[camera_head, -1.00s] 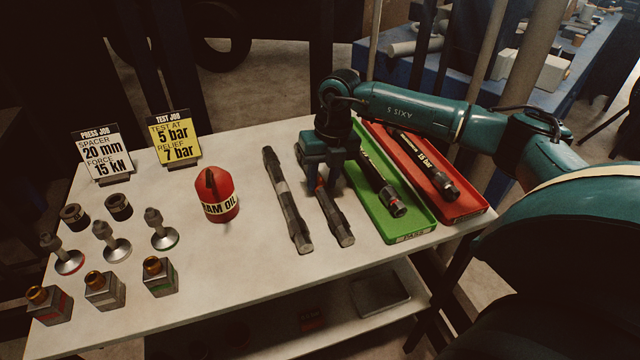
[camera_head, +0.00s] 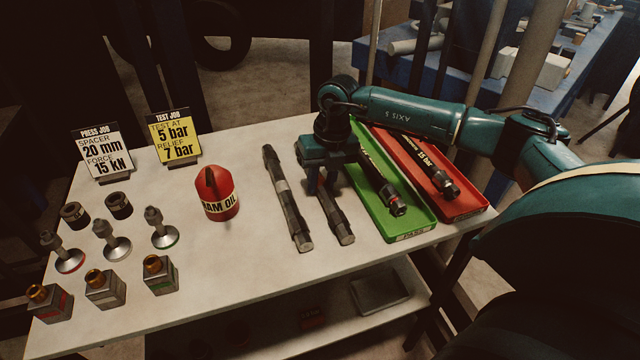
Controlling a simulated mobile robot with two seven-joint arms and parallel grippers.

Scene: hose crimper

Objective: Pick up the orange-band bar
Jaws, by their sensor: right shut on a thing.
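My right gripper (camera_head: 324,183) points down and is shut on a dark bar (camera_head: 337,219) near the front right of the white table. The jaws hide the bar's middle, so its band colour is hard to make out. The bar's near end shows below the jaws and looks at or very close to the table top. A second dark bar (camera_head: 291,214) with a pale grey band lies just left of it, apart from the jaws. My left gripper is out of view.
A green tray (camera_head: 408,232) and a red tray (camera_head: 466,211), each with a dark hose-like piece, sit close right of the gripper. Several metal fittings and two sign cards (camera_head: 106,152) (camera_head: 174,137) fill the left side.

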